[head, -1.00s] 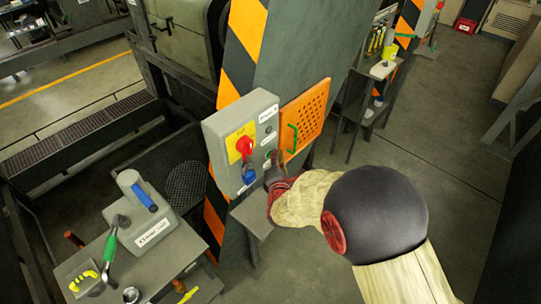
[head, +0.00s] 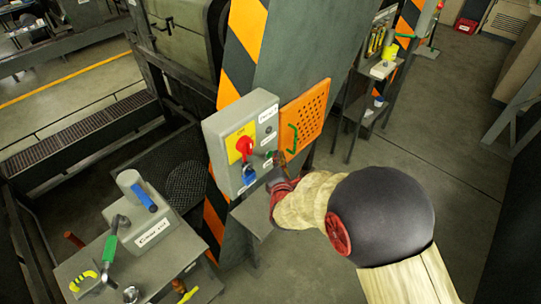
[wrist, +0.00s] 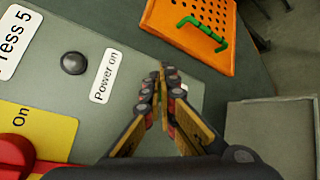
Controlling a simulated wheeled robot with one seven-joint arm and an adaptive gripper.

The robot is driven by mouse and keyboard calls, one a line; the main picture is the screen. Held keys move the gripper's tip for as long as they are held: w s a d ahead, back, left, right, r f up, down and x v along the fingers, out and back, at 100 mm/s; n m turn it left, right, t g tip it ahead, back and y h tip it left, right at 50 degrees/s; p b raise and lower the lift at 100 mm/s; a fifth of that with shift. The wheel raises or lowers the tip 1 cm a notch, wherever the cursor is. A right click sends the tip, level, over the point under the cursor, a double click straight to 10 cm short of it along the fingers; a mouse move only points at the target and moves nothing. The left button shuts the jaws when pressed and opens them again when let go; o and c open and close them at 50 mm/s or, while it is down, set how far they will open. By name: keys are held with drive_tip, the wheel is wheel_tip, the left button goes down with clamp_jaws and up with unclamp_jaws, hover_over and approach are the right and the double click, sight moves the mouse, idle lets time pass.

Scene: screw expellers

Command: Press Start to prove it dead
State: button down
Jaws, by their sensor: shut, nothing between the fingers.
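A grey control box (head: 213,138) labelled "Press 5" is fixed to the striped column. A red rotary handle (head: 245,147) sits on its yellow plate, with a blue part, perhaps a padlock (head: 249,175), below it. A small greenish button (head: 268,154) shows at the box's right side; its label is too small to read. My gripper (head: 281,158) is shut and empty, its tips just right of this button. In the wrist view the fingertips (wrist: 163,72) point past the "Power on" label (wrist: 103,77), beside a dark round lamp (wrist: 74,63). Contact with the box cannot be told.
An orange perforated board (head: 312,108) with a green hook stands right of the box. A bench (head: 205,280) at lower left bears a grey case (head: 150,215) and tools. A small grey shelf (head: 252,216) is below the box. Floor at right is clear.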

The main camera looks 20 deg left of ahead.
drive_tip(key=d, duration=0.1)
drive_tip(key=s+d, duration=0.1)
drive_tip(key=d, duration=0.1)
drive_tip(key=s+d, duration=0.1)
drive_tip(key=d, duration=0.1)
drive_tip(key=shift+s+d, duration=0.15)
drive_tip(key=shift+d, duration=0.1)
idle(0.3)
idle(0.7)
